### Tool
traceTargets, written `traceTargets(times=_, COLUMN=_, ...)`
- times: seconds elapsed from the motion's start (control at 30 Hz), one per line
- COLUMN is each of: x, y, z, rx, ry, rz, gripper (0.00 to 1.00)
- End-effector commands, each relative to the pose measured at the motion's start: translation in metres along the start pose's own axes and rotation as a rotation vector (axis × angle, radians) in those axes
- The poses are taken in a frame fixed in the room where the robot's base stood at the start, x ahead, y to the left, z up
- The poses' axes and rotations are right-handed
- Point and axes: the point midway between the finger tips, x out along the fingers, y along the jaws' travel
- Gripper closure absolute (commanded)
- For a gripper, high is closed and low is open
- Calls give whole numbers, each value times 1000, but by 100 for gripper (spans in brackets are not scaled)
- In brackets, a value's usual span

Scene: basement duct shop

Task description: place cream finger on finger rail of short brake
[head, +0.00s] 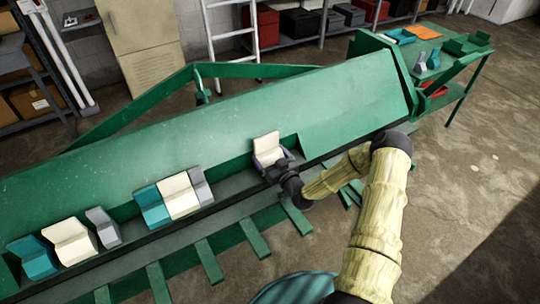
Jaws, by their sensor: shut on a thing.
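My gripper (277,168) is shut on a cream finger (267,143), which stands upright in front of the green short brake (225,120). The cream finger is at the right end of the finger rail (228,186), right of the other fingers and apart from them. I cannot tell whether it touches the rail. A teal finger (151,205), a cream finger (179,194) and a grey finger (201,186) sit side by side on the rail. Further left are another teal finger (34,257), cream finger (70,240) and grey finger (103,227).
Green bars (255,238) stick out along the brake's front. A ladder, shelves and a beige cabinet (143,38) stand behind. Floor at right is clear.

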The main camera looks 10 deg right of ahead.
Motion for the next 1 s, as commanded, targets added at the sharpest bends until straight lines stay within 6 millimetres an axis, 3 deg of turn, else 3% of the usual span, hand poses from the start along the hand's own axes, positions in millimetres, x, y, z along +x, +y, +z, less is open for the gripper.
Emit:
traceTargets(times=0.9, x=0, y=0, z=13, rx=0, ry=1, rz=0, gripper=47)
traceTargets(times=0.93, x=0, y=0, z=15, rx=0, ry=-2, rz=-1, gripper=5)
traceTargets(times=1.0, x=0, y=0, z=15, rx=0, ry=-3, rz=-1, gripper=0)
